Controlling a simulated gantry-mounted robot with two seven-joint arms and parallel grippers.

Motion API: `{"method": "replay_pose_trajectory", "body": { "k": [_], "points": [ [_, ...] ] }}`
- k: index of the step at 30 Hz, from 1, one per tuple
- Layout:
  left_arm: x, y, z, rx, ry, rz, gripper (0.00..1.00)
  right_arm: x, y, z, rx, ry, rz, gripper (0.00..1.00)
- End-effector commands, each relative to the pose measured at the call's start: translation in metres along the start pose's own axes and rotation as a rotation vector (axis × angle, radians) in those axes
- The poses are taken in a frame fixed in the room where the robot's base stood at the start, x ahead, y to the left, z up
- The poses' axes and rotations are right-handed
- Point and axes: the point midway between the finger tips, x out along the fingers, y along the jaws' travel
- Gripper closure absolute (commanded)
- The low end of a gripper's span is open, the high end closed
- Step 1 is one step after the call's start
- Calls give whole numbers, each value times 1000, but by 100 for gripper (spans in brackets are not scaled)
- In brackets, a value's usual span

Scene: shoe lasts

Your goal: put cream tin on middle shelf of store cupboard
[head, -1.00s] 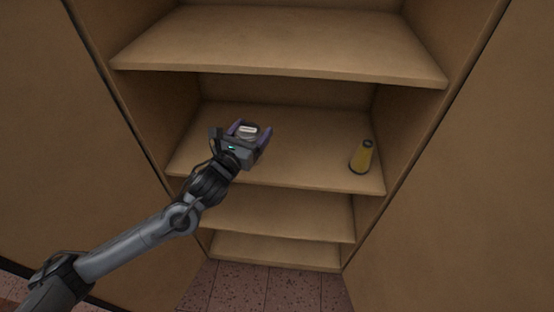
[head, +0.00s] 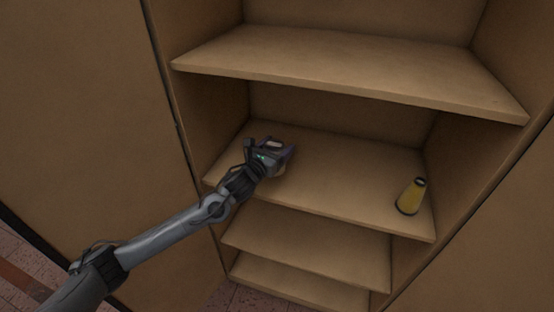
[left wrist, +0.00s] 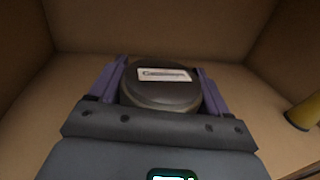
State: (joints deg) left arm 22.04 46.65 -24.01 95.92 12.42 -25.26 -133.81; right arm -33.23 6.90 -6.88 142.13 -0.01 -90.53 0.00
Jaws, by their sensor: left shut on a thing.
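The cream tin (left wrist: 162,88) is round and dark-lidded with a pale label, seen in the left wrist view between the purple fingers of my left gripper (left wrist: 160,90). In the head view my left gripper (head: 276,148) is shut on the tin, whose label (head: 274,144) just shows between the fingers. The gripper is inside the store cupboard (head: 350,75), over the left part of the middle shelf (head: 345,190). I cannot tell whether the tin touches the shelf. My right gripper is not in view.
A yellow, dark-topped bottle (head: 411,197) stands at the right of the middle shelf, and its edge shows in the left wrist view (left wrist: 303,112). An upper shelf (head: 340,70) hangs above my gripper. The shelf between gripper and bottle is clear.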

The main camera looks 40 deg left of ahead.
Motion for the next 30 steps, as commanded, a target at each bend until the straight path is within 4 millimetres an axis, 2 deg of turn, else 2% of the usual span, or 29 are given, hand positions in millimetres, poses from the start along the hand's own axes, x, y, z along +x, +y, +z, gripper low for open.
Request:
{"method": "replay_pose_trajectory", "body": {
  "k": [8, 16, 29, 30],
  "points": [
    [5, 6, -9, -3, -2, 0, 68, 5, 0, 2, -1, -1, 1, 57],
    [5, 5, -42, -3, -1, 0, 68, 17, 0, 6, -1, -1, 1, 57],
    [5, 5, -46, -1, -3, 0, 68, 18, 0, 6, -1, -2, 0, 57],
    [5, 5, -48, -1, -1, 0, 21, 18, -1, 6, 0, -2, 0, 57]
  ]
}}
